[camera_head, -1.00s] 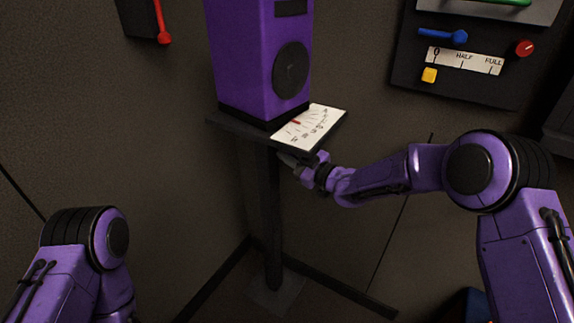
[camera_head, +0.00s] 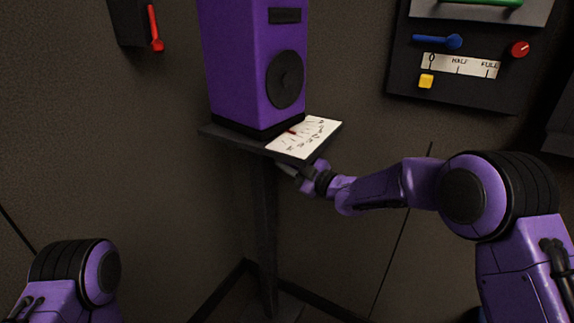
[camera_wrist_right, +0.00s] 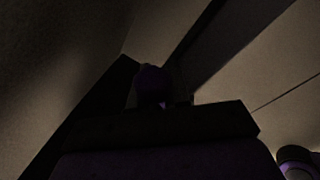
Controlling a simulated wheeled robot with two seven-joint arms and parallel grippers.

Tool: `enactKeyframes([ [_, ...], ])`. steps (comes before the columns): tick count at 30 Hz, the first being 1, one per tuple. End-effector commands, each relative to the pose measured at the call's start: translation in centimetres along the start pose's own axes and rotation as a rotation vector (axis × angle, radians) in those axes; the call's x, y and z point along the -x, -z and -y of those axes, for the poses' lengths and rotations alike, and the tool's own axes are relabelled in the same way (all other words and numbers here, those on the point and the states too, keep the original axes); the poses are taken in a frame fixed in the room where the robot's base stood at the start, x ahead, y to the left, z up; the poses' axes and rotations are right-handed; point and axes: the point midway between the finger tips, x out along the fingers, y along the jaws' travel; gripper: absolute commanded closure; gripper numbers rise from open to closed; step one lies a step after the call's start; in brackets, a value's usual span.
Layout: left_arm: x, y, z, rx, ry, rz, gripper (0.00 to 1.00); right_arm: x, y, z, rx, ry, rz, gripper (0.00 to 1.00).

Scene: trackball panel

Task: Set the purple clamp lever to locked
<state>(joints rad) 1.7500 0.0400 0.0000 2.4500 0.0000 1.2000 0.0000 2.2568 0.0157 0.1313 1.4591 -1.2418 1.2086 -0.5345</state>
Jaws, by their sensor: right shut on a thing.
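My right gripper (camera_head: 287,169) is just under the front edge of the dark shelf plate (camera_head: 228,138), below the white scale card (camera_head: 310,133). Its fingers are small and partly hidden there. In the dark right wrist view, a small purple rounded piece (camera_wrist_right: 152,84) shows beyond the dark gripper bar; it appears to be the purple clamp lever, held by my right gripper. The lever does not show clearly in the head view, and its setting cannot be read. My left arm shows at lower left, with its gripper out of view.
A tall purple box (camera_head: 240,70) with a black dial stands on the shelf. A red lever (camera_head: 154,28) is on the left wall. A panel at upper right carries a blue lever (camera_head: 437,41), a red knob (camera_head: 519,48) and a yellow button (camera_head: 426,81). The dark post (camera_head: 265,230) stands below the shelf.

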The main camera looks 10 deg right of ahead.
Motion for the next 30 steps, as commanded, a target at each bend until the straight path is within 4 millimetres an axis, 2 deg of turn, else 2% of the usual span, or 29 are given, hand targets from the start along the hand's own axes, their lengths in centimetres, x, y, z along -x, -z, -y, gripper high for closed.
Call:
enactKeyframes([
  [2, 0.0, 0.0, 0.0, 0.0, 0.0, 0.0, 1.0, 0.0, -0.1, 0.0, 0.0, 0.001, 0.002, 1.0],
  [3, 0.0, 0.0, 0.0, 0.0, 0.0, 0.0, 1.0, 0.0, -0.1, 0.1, 0.0, 0.001, 0.002, 0.8],
  [5, 0.0, 0.0, 0.0, 0.0, 0.0, 0.0, 1.0, 0.0, -0.1, 0.1, 0.0, 0.001, 0.002, 0.62],
  [13, 0.0, 0.0, 0.0, 0.0, 0.0, 0.0, 1.0, 0.1, 0.0, 0.0, -0.001, 0.0, 0.001, 0.62],
  [16, 0.0, 0.0, 0.0, 0.0, 0.0, 0.0, 1.0, 0.8, -0.1, -0.1, 0.0, 0.0, 0.002, 0.62],
  [24, -0.1, 0.0, 0.0, 0.0, 0.0, 0.0, 1.0, 6.9, -0.1, -0.1, -0.002, -0.002, 0.003, 0.62],
  [30, -0.1, -0.1, 0.0, 0.0, 0.0, 0.0, 1.0, 10.1, -0.1, 0.0, -0.002, -0.001, 0.002, 0.62],
])
